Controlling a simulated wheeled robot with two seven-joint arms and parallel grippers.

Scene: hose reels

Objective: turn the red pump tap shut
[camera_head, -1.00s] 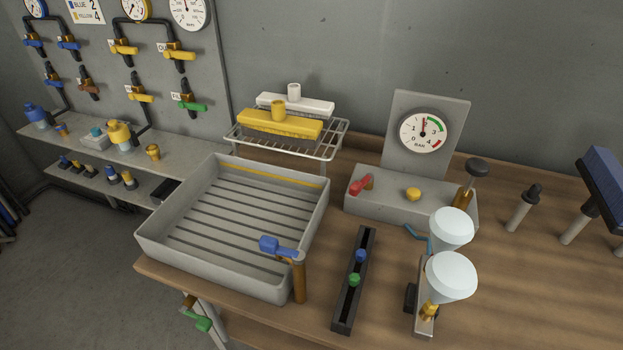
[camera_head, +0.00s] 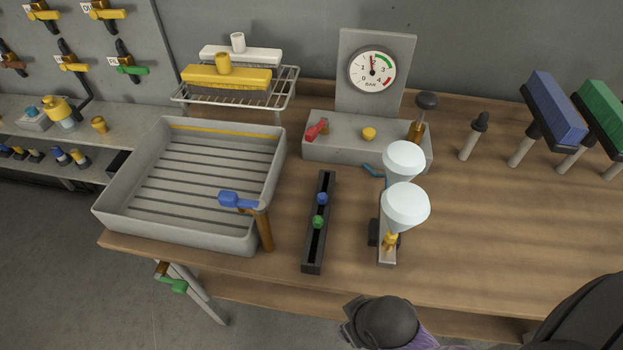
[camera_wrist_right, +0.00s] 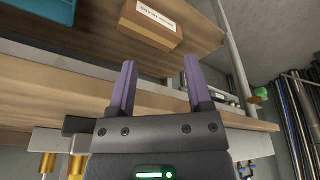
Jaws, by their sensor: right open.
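The red pump tap (camera_head: 317,129) is a small lever at the left end of the grey pump block (camera_head: 350,152). It points obliquely toward the front left. A round gauge (camera_head: 372,70) stands on a panel behind the block, its needle near the top of the dial. In the right wrist view my right gripper (camera_wrist_right: 160,75) is open, with two purple fingers apart and nothing between them. It is near the wooden bench edge, away from the tap. Dark parts of my arm show at the bottom of the head view. My left gripper is not in view.
A grey tray (camera_head: 105,212) with a blue tap (camera_head: 236,200) stands left of the pump. A dark slotted bar (camera_head: 313,250) and two pale funnels (camera_head: 404,205) stand in front of it. Brushes (camera_head: 555,110) stand at the right. Bare wood lies right of the funnels.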

